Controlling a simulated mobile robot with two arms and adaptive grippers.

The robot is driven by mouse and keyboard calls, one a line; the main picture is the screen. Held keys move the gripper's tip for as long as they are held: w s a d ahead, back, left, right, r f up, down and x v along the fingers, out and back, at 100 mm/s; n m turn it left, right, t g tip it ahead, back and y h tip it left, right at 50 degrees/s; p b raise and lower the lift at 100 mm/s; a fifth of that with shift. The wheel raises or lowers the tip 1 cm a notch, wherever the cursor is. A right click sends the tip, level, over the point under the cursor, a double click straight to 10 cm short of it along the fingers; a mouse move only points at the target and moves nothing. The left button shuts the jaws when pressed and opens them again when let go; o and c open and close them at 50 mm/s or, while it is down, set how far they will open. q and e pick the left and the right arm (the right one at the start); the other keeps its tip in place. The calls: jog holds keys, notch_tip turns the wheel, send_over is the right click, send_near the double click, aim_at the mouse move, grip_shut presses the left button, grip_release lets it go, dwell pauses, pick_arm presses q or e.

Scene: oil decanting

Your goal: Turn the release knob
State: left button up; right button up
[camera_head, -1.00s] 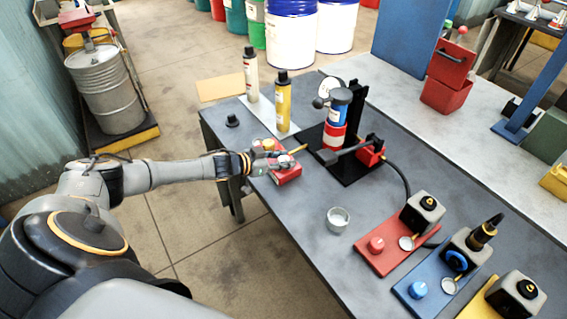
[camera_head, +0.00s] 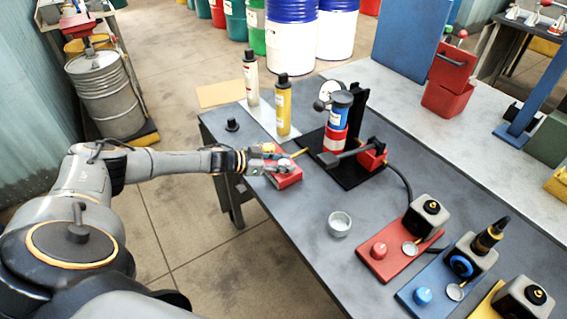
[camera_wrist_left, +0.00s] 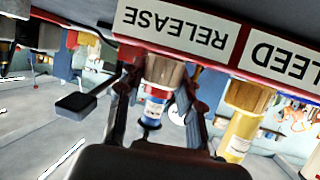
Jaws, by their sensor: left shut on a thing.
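The red valve box (camera_head: 290,179) sits at the near left edge of the grey table. In the left wrist view its labels read upside down: RELEASE (camera_wrist_left: 180,30) and BLEED (camera_wrist_left: 285,65). The brass release knob (camera_wrist_left: 165,72) is beside the RELEASE label. My left gripper (camera_head: 275,161) is at the box; in the wrist view its fingers (camera_wrist_left: 160,88) are on both sides of the release knob, shut on it. The brass bleed knob (camera_wrist_left: 247,95) is free, beside it. In the head view the fingers largely hide the release knob. My right gripper is not in view.
A blue and red cylinder (camera_head: 336,128) stands on a black press base (camera_head: 358,170) behind the box. Yellow (camera_head: 283,108) and white (camera_head: 251,80) bottles stand to its left. A small metal cup (camera_head: 339,223) and coloured stations are toward the right.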

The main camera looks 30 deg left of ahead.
pick_arm(q)
jog(key=o, duration=0.9)
jog(key=shift+w+r, duration=0.1)
jog(key=o, duration=0.3)
jog(key=v, duration=1.2)
